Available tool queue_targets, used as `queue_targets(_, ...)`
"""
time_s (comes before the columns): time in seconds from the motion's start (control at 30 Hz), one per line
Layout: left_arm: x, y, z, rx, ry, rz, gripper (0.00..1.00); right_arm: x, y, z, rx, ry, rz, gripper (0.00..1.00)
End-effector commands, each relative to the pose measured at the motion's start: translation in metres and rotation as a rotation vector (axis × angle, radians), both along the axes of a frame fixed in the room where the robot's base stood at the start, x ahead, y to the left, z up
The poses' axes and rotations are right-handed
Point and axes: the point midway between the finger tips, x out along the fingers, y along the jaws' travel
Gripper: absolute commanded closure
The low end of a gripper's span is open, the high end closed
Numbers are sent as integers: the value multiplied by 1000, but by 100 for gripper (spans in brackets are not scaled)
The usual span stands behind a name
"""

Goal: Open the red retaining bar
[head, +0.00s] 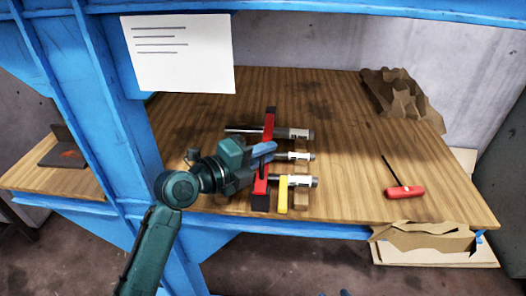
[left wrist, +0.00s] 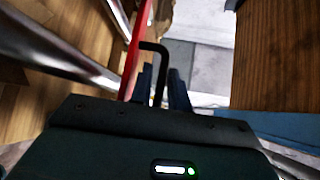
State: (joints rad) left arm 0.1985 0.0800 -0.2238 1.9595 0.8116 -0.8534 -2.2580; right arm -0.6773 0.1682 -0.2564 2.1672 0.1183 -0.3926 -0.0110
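The red retaining bar (head: 269,124) runs across several metal cylinders with white labels on the bench. In the left wrist view, the red bar (left wrist: 132,55) stands just left of the fingers, and a black bent handle (left wrist: 154,47) reaches from it to the right. My left gripper (head: 270,149) is over the middle of the bar. In the left wrist view its two fingers (left wrist: 162,88) stand on either side of the handle's downward leg, with gaps visible, so it looks open. The gripper hides part of the bar and the cylinders. My right gripper is not in view.
A yellow upright piece (head: 283,195) stands at the front beside the bar. A red-handled tool (head: 404,192) lies at the right. Crumpled cardboard (head: 402,95) lies at the back right. A blue post (head: 122,130) rises left of my arm. The bench between cylinders and tool is clear.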

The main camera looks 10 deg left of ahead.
Motion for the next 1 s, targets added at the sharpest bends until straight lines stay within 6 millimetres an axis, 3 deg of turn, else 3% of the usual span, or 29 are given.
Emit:
queue_targets(0.2,0,0,0,0,0,0,82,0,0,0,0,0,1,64)
queue_targets(0.43,0,0,0,0,0,0,100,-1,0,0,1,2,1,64)
queue_targets(0.87,0,0,0,1,1,0,100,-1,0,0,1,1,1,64)
queue_targets(1.0,1,0,10,5,22,-5,100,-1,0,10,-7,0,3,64)
